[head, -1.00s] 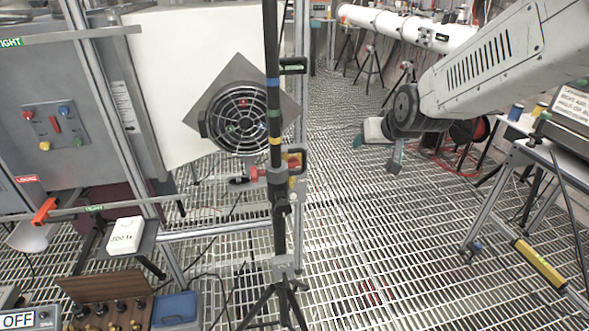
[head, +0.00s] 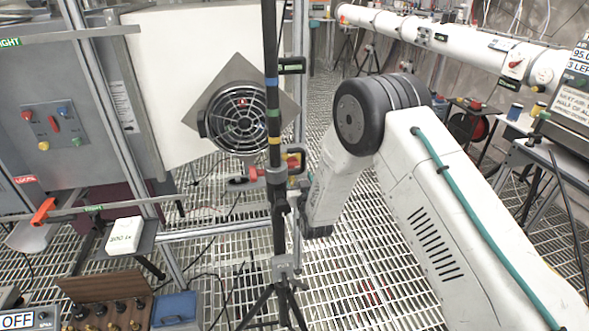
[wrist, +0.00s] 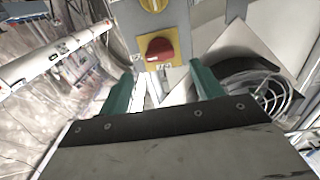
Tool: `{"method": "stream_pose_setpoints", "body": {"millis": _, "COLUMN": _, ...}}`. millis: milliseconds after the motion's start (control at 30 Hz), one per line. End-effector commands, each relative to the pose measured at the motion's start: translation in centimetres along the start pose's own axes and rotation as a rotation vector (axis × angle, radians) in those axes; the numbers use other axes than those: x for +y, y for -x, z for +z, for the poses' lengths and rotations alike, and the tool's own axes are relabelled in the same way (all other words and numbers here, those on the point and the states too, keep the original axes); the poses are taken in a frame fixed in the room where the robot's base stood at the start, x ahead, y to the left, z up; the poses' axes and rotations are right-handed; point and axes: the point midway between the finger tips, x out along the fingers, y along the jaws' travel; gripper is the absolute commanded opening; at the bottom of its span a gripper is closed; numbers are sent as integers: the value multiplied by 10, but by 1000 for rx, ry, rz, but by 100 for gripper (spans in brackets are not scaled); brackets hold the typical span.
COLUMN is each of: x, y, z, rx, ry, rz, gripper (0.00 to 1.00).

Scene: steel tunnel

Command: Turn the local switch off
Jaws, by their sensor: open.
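In the wrist view a red rotary knob (wrist: 160,49) sits on a yellow plate on a grey box. A second yellow plate with a knob (wrist: 152,4) is at the top edge. The small labels by the red knob are too blurred to read, so I cannot tell which is the local switch. My gripper (wrist: 162,77) is open, its two green fingers apart and empty, with the red knob between and beyond their tips. My gripper's fingers are hidden there behind my arm.
A round fan (head: 238,118) stands left of the dark pole (head: 276,220), which rests on a tripod. A grey panel (head: 50,130) with coloured buttons is at left. A white pipe (head: 480,45) runs along the right wall. Grating floor lies open behind my arm.

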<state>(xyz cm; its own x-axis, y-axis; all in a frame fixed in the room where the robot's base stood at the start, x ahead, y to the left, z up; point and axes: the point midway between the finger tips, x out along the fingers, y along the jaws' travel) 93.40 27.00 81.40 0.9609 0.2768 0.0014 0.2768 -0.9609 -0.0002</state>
Motion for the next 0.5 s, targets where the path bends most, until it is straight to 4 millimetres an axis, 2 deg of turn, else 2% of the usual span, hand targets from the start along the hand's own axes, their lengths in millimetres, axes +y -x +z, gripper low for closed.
{"method": "stream_pose_setpoints", "body": {"millis": 300, "x": 1, "y": -50, "z": 0, "rx": 1, "ry": 0, "rz": 1, "gripper": 65}}
{"method": "stream_pose_setpoints", "body": {"millis": 500, "x": 1, "y": -68, "z": -1, "rx": 0, "ry": 1, "rz": 1, "gripper": 65}}
